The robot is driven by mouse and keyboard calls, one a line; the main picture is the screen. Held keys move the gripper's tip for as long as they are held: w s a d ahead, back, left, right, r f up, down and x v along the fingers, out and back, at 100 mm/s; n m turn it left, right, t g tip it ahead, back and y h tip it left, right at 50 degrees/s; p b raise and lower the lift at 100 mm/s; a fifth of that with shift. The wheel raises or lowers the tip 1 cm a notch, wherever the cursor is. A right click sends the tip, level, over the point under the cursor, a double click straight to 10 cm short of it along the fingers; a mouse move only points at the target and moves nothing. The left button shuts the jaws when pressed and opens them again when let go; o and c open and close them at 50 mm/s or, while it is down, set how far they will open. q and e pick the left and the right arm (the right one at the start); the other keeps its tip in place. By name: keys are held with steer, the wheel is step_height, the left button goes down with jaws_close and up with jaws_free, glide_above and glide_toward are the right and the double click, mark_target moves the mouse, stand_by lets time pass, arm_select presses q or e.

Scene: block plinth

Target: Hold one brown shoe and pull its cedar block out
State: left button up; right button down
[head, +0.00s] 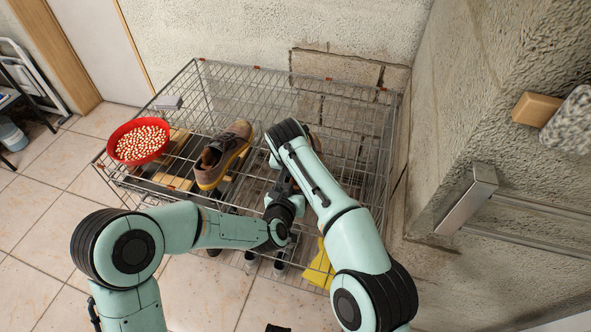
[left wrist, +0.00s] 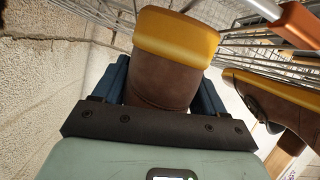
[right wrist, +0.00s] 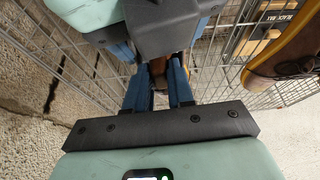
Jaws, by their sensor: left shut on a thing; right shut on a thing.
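One brown shoe (head: 222,155) with a yellow-edged sole lies on the wire rack, clear of my arms; it shows at the right of the right wrist view (right wrist: 286,62). The other brown shoe (left wrist: 168,82) is between the blue fingers of my left gripper (left wrist: 163,92), its yellow sole edge facing up in that view. In the head view my arms almost wholly cover this shoe. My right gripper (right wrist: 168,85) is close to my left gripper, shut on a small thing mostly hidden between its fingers. I cannot make out the cedar block clearly.
A yellow cloth (head: 320,266) hangs at the front. Rough walls stand close behind and right; a rail (head: 530,210) juts from the right wall.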

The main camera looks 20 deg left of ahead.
steer(key=shift+r, duration=0.25)
steer(key=shift+r, duration=2.4)
arm_select(q)
steer(key=o, duration=1.2)
steer(key=v, duration=1.2)
steer(key=shift+r, duration=0.1)
arm_select(e)
steer(key=shift+r, duration=0.1)
